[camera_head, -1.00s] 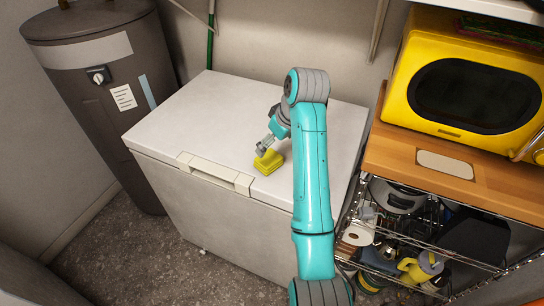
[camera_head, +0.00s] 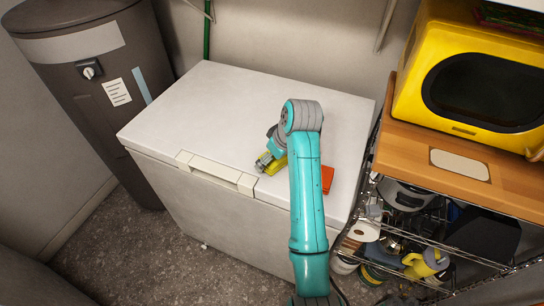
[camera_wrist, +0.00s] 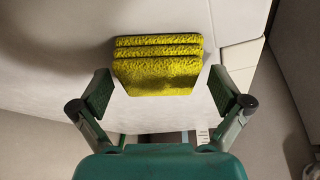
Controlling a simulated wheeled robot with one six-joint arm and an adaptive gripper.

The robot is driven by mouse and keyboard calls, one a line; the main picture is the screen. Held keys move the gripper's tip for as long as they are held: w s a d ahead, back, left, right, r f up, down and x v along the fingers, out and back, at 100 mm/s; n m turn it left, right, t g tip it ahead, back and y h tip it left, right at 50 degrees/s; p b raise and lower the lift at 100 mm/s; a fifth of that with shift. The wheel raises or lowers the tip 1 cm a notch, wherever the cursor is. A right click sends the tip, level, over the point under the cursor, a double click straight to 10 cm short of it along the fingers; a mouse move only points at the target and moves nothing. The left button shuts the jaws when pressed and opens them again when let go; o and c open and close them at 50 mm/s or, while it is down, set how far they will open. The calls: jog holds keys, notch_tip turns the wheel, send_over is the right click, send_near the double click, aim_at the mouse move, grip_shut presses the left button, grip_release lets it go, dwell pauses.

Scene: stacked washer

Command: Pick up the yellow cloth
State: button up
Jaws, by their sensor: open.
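The yellow cloth (camera_wrist: 157,72) is folded in several layers and lies on the white top of the chest freezer (camera_head: 220,105). In the head view the cloth (camera_head: 274,167) shows only in part, at the front edge of the lid, with my gripper over it. My gripper (camera_head: 263,162) is open. In the wrist view my gripper's two fingers (camera_wrist: 166,95) stand apart, one to each side of the cloth's near part. The cloth lies between and beyond the fingertips, and neither finger clearly touches it.
An orange-red item (camera_head: 327,179) lies on the lid right of my arm. The freezer handle (camera_head: 215,172) juts from the front edge. A yellow microwave (camera_head: 475,85) stands on a wooden shelf (camera_head: 415,150) at right. A dark tank (camera_head: 90,85) stands at left. The lid's left side is clear.

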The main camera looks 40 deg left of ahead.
jog(key=c, duration=1.1)
notch_tip(320, 180, up, 10)
jog(key=shift+r, duration=0.1)
jog(key=o, duration=0.5)
jog(key=c, duration=0.4)
jog(key=shift+o, duration=0.2)
jog(key=shift+s, duration=0.1)
